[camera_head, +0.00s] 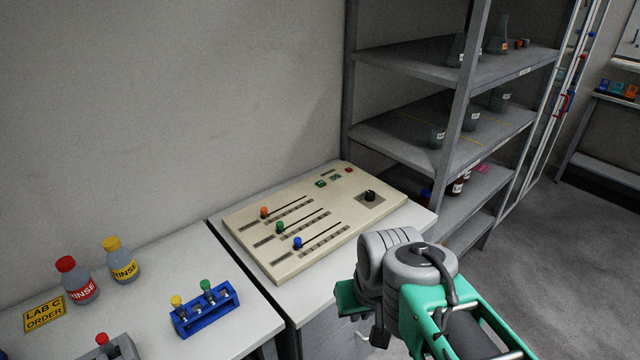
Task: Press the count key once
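A beige control panel (262,262) lies on the white bench. Near its far edge are a green key (321,184), a small dark teal key or display (335,177) and a red key (348,170). Their labels are too small to read, so I cannot tell which is the count key. A black knob (370,196) sits on the panel's right part. Three sliders have orange (264,212), green (280,227) and blue (298,242) handles. My gripper (362,318) is at the lower right, in front of the panel and apart from the keys. My wrist mostly hides its fingers.
A grey shelf rack (465,110) with glassware stands right of the panel. On the left bench are a red-capped bottle (80,281), a yellow-capped bottle (122,261), a blue tube rack (207,316) and a yellow sign (44,315). The space above the panel is clear.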

